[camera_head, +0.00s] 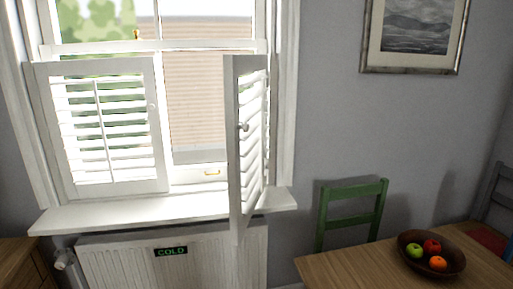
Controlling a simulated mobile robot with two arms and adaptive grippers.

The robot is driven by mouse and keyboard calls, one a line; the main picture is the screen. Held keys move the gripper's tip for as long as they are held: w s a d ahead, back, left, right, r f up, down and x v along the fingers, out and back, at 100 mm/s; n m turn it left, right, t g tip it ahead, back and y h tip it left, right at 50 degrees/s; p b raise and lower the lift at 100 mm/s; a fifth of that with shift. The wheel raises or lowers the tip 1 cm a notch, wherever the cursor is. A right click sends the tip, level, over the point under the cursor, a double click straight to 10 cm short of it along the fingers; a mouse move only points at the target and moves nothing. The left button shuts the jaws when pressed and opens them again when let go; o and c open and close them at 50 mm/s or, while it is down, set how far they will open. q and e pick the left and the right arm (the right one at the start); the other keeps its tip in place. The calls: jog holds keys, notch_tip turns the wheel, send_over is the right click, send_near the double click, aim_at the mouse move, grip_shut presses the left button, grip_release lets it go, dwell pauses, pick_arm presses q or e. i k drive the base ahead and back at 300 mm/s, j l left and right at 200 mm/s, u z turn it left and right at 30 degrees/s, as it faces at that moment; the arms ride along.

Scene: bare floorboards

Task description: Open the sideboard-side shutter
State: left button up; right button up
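Two white louvred shutters hang in the lower half of the window. The left shutter (105,130), on the side of a wooden sideboard (20,262), lies across the left part of the window and looks shut. Its small pale knob (152,106) is near its right edge. The right shutter (247,140) is swung out into the room and seen nearly edge-on, with a round knob (243,126) on it. Neither of my grippers is in view.
A white sill (135,211) juts out below the shutters, above a radiator (205,262) with a "COLD" sign (171,251). At lower right are a wooden table (345,268), a fruit bowl (432,268) and a green chair (350,192). A picture (413,30) hangs above.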

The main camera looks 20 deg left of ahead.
aim_at(130, 182)
jog(key=u, duration=0.45)
jog(key=k+j+u, duration=0.1)
jog(key=u, duration=0.4)
jog(key=k+u, duration=0.1)
jog(key=u, duration=0.35)
